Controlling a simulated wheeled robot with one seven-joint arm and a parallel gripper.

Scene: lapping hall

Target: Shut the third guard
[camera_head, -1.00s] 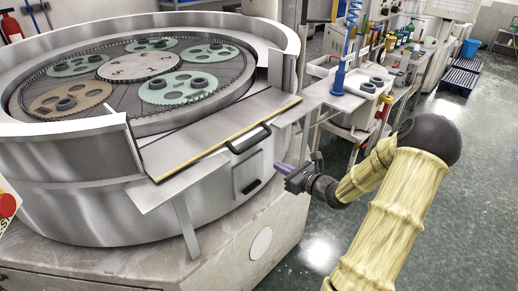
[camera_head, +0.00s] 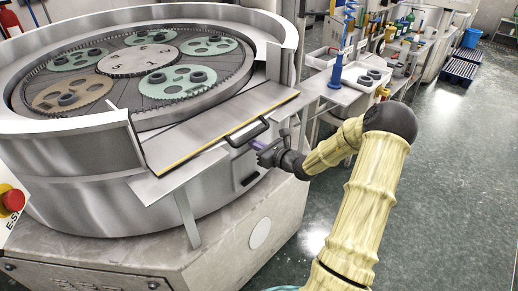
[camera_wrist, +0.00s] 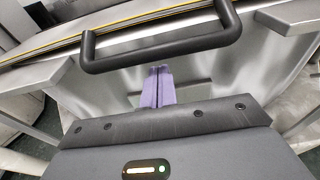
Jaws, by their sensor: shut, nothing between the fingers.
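The guard is a flat metal panel (camera_head: 215,130) with a yellow-striped edge, lying roughly level in a gap of the round machine's rim wall. Its black bar handle (camera_head: 247,133) sticks out from the outer edge. My gripper (camera_head: 253,142) is shut and empty, with purple fingers, just below and outside the handle. In the wrist view the handle (camera_wrist: 160,52) spans the top, and the fingertips (camera_wrist: 160,69) point up toward its bar from the near side. I cannot tell whether they touch it. No number shows on the guard.
The round lapping machine (camera_head: 70,185) has a raised rim wall beside the gap, and geared discs inside. A support leg (camera_head: 187,218) stands below the panel. A red stop button (camera_head: 12,200) is at the left.

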